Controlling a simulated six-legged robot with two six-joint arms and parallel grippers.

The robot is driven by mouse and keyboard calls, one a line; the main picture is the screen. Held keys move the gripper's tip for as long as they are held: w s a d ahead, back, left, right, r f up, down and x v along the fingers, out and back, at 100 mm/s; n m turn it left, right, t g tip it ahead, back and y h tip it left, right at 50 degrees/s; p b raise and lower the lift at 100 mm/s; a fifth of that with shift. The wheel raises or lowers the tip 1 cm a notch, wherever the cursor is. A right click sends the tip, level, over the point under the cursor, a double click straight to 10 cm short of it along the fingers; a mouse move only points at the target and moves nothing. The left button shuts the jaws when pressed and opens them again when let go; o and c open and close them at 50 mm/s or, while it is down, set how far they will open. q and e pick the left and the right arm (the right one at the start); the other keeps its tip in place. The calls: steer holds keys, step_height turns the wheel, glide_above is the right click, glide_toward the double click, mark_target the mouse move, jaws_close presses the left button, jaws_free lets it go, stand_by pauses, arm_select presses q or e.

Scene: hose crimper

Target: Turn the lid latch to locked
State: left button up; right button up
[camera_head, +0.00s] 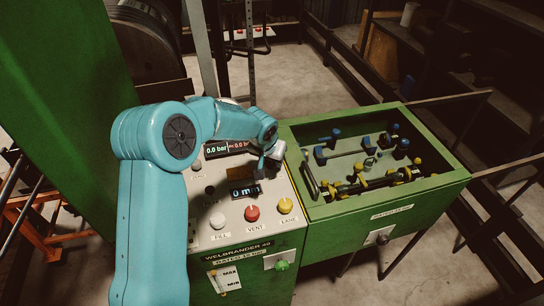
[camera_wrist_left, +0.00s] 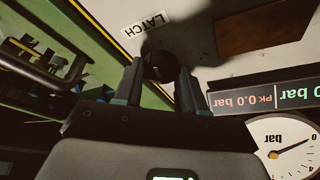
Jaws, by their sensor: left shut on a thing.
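The latch knob (camera_wrist_left: 160,66) is dark and round, on the pale panel beside a white LATCH label (camera_wrist_left: 143,24) in the left wrist view. My left gripper (camera_wrist_left: 157,78) has one finger on each side of the knob and is shut on it. In the head view my left gripper (camera_head: 271,150) is at the right edge of the control panel, near the green box, and the knob is hidden there. Which way the latch is turned cannot be told. My right gripper is not in view.
A gauge (camera_wrist_left: 285,148) sits near my gripper. The green box (camera_head: 350,222) on the right holds several blue and yellow fittings and has a bar handle (camera_head: 311,181).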

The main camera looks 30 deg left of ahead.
arm_select(q)
steer(key=m, duration=0.1)
steer(key=m+h+p, duration=0.1)
steer(key=shift+a+r+m+p, duration=0.1)
steer(key=shift+r+m+p, duration=0.1)
steer(key=shift+m+p, duration=0.15)
steer(key=shift+f+m+h, duration=0.1)
steer(key=shift+m+h, duration=0.3)
steer(key=shift+m, duration=0.55)
steer(key=shift+a+f+m+h+b, duration=0.15)
steer(key=shift+m+h+b, duration=0.3)
steer(key=shift+m, duration=0.45)
steer(key=m+h+b, duration=0.1)
steer(key=m+b, duration=0.1)
steer(key=m, duration=0.1)
steer(key=shift+w+m+g+b, duration=0.1)
steer(key=shift+m+g+b, duration=0.2)
steer(key=shift+g+b, duration=0.1)
steer(key=m+b, duration=0.1)
steer(key=m, duration=0.1)
steer(key=shift+a+m+g+h, duration=0.1)
steer(key=shift+m+g+h, duration=0.2)
steer(key=shift+g+h, duration=0.1)
steer(key=shift+r+m+g, duration=0.2)
steer(key=shift+m+g, duration=0.2)
steer(key=shift+m, duration=0.9)
steer(key=shift+h, duration=0.25)
steer(key=shift+a, duration=0.1)
